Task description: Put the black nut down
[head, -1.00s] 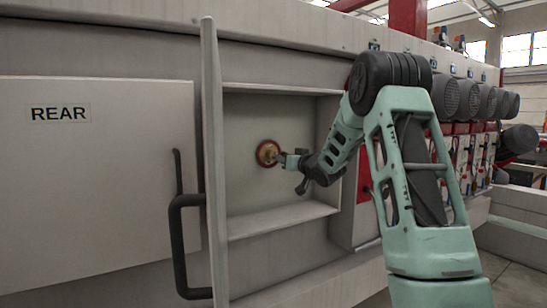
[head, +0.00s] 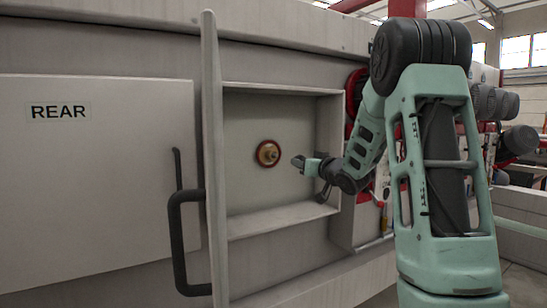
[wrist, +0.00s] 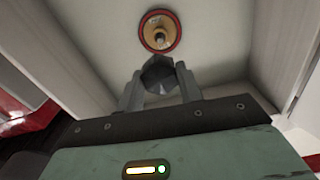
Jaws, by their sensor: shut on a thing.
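The black nut (wrist: 158,73) is held between the two fingers of my gripper (wrist: 160,85) in the wrist view. In the head view my gripper (head: 298,162) is in front of the open compartment, to the right of the round brass-and-red wheel (head: 268,153). The nut is too small to make out clearly there. The wheel sits on the compartment's back wall, with a bare spindle end at its centre; it also shows in the wrist view (wrist: 159,32). The nut is apart from the spindle.
The recessed compartment (head: 285,222) has a bottom ledge and side walls close around my gripper. An open door (head: 213,170) stands edge-on at its left, with a black handle (head: 180,240). A panel marked REAR (head: 100,180) is further left. Motors (head: 485,100) line the right.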

